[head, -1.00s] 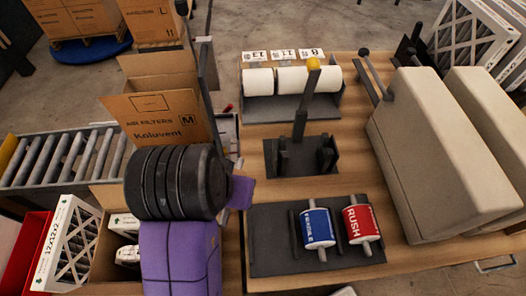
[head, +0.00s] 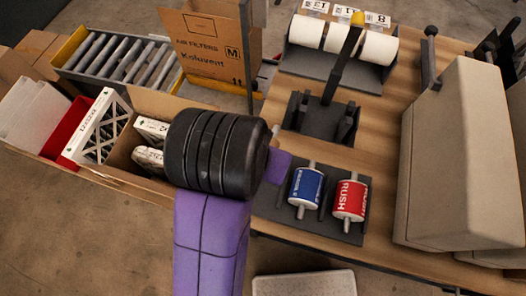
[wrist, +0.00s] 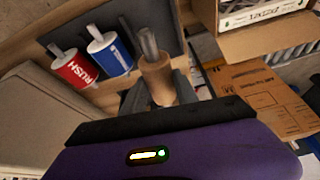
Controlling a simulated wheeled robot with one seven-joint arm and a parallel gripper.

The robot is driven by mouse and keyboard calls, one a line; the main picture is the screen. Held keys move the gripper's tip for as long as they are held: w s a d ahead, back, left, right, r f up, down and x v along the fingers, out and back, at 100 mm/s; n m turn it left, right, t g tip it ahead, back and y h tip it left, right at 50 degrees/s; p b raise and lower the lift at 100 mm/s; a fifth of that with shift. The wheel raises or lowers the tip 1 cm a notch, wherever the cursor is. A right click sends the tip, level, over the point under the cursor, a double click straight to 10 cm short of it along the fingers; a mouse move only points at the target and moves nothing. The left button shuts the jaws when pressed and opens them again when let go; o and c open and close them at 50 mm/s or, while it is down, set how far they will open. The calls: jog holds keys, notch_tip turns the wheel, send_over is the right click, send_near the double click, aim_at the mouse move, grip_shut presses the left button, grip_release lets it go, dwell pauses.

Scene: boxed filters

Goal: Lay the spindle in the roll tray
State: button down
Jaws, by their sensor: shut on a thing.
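The spindle (wrist: 157,78), a tan core with a grey metal rod through it, is in my gripper (wrist: 160,98) in the wrist view. The dark jaws are shut on it. The dark grey roll tray (head: 334,226) lies at the table's near left edge and also shows in the wrist view (wrist: 180,40). It holds a blue roll (head: 305,187) and a red roll (head: 349,200). My arm hides its left part.
A dark upright stand (head: 330,112) with a yellow-knobbed lever is behind the tray. A rack of white rolls (head: 344,42) is farther back. A large beige machine (head: 465,150) stands right. Open cartons (head: 205,45) and a roller conveyor (head: 115,62) are left.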

aim_at(262, 182)
jog(key=shift+f, duration=0.15)
notch_tip(262, 182, down, 13)
jog(key=b, duration=1.4)
jog(key=shift+f, duration=0.2)
jog(key=c, duration=0.9)
grip_release()
jog(key=shift+o, duration=0.2)
jog(key=v, duration=0.8)
jog(key=shift+p, duration=0.45)
jog(key=shift+f, duration=0.1)
